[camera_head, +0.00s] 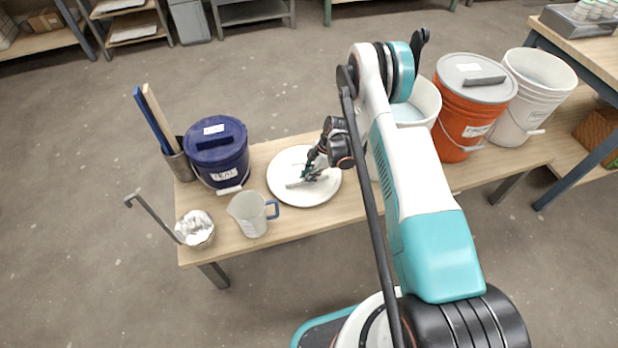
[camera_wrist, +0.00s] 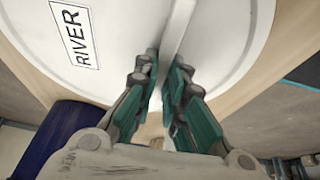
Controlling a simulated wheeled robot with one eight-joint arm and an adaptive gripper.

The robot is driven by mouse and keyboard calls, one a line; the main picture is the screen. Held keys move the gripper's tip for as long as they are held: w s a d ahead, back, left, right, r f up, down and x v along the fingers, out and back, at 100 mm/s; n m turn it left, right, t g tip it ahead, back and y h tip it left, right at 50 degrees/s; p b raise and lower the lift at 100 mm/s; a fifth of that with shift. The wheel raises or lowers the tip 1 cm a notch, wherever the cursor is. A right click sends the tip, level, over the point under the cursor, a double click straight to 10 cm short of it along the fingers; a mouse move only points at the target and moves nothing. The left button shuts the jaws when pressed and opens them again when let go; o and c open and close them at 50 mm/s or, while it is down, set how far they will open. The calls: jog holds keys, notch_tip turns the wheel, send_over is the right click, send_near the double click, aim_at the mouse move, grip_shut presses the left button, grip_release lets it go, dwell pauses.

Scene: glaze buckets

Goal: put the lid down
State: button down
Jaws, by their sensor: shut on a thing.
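A round white lid (camera_head: 312,199) lies level over the wooden table between the jug and the open white bucket. It also fills the top of the wrist view (camera_wrist: 225,45), with a label reading RIVER. My gripper (camera_head: 311,174) is over the lid, pointing down. In the wrist view my gripper (camera_wrist: 166,68) is shut on the lid's upright bar handle (camera_wrist: 177,28), one finger on each side. I cannot tell whether the lid's underside touches the table. The open white bucket (camera_head: 424,102) holds pale glaze and is partly hidden by my arm.
A lidded blue bucket (camera_head: 219,165), a measuring jug (camera_head: 248,216), a small metal pot with a ladle (camera_head: 196,231) and a tool holder (camera_head: 178,164) stand left on the table (camera_head: 292,224). An orange bucket (camera_head: 462,123) and another white bucket (camera_head: 525,108) stand right.

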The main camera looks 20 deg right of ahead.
jog(key=c, duration=1.7)
grip_release()
jog(key=shift+o, duration=0.2)
jog(key=p+v, duration=0.4)
jog(key=v, duration=0.8)
jog(key=shift+r, duration=0.1)
